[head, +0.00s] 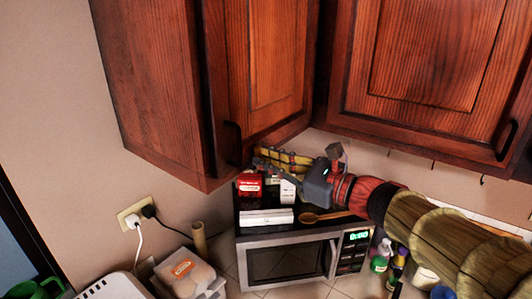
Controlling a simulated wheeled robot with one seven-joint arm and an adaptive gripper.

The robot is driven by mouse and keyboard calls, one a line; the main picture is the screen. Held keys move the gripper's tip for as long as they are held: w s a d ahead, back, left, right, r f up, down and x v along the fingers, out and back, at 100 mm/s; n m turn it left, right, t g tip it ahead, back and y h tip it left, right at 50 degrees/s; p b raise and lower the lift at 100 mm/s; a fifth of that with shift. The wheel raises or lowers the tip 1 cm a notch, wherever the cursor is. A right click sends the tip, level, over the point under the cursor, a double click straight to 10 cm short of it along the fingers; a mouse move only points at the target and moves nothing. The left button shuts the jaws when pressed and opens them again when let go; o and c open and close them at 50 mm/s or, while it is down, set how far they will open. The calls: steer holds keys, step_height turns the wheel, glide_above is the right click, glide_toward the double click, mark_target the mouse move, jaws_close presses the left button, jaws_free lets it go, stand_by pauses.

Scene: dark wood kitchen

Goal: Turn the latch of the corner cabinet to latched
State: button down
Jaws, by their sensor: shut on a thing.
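The corner cabinet (270,60) hangs at the upper left, and its wooden door looks closed. A dark latch or handle (233,143) sits low on the door, by its left edge. My gripper (256,166) reaches in from the right, just under the cabinet's lower edge. Its fingertips are at the lower end of this dark piece and appear shut on it. The exact contact is too small to see clearly, and I cannot tell the latch's angle.
A microwave (290,258) stands below, with a red box (249,185), a white box (267,217) and a wooden spoon (325,215) on top. Yellow items are behind my gripper. Another wall cabinet (430,60) is at the right. Bottles (381,257) stand beside the microwave.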

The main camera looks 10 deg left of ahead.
steer(key=shift+w+d+m+p, duration=0.1)
steer(key=shift+w+m+p, duration=0.1)
steer(key=shift+m+p, duration=0.75)
steer(key=shift+f+m, duration=0.15)
steer(key=shift+m, duration=0.1)
steer(key=c, duration=1.8)
jaws_free()
steer(key=v, duration=1.2)
